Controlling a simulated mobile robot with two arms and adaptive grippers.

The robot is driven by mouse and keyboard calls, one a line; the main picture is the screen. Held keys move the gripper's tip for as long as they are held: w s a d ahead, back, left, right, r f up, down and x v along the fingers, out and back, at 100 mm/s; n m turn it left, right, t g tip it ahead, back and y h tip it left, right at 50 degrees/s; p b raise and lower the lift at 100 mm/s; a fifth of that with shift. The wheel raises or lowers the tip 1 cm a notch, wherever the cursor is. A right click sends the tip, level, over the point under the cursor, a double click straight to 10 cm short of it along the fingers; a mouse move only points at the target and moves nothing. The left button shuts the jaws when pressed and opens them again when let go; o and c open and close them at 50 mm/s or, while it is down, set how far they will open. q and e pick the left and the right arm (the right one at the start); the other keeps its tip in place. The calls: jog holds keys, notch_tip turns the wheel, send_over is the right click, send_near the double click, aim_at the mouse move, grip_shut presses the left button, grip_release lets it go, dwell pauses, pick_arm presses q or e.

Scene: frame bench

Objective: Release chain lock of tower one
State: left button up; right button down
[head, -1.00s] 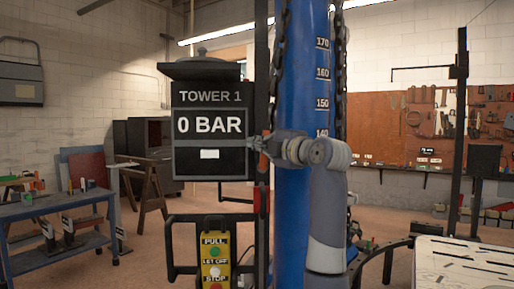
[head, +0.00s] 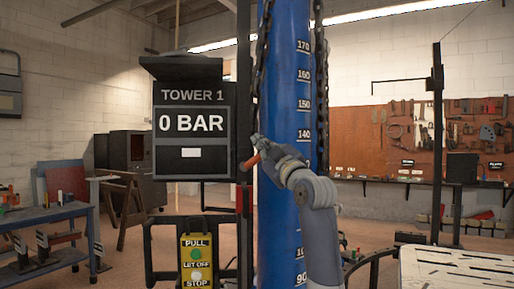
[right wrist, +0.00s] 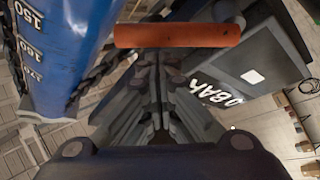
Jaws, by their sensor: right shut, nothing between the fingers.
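Tower one is a tall blue column (head: 285,110) with a centimetre scale. A dark chain (head: 263,45) hangs along its left side, and another chain (head: 318,70) along its right. An orange-red bar-shaped handle (head: 249,161) sits left of the column, beside the display. In the right wrist view this handle (right wrist: 177,34) lies across, just beyond my fingertips. My right gripper (head: 259,143) is shut and empty, close to the handle; I cannot tell whether they touch. In the right wrist view its fingers (right wrist: 158,65) are together. My left gripper is out of view.
The TOWER 1 display (head: 191,128) reads 0 BAR, left of the handle. A control box (head: 196,262) with PULL, LET OFF and STOP labels is below it. A blue bench (head: 45,215) stands left, and a light-topped table (head: 455,270) at the lower right.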

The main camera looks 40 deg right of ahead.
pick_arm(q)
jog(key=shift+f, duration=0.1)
pick_arm(e)
jog(key=shift+s+d+f, duration=0.2)
jog(key=shift+s+d, duration=0.05)
jog(key=shift+d, duration=0.1)
jog(key=shift+r, duration=0.1)
dwell(0.4)
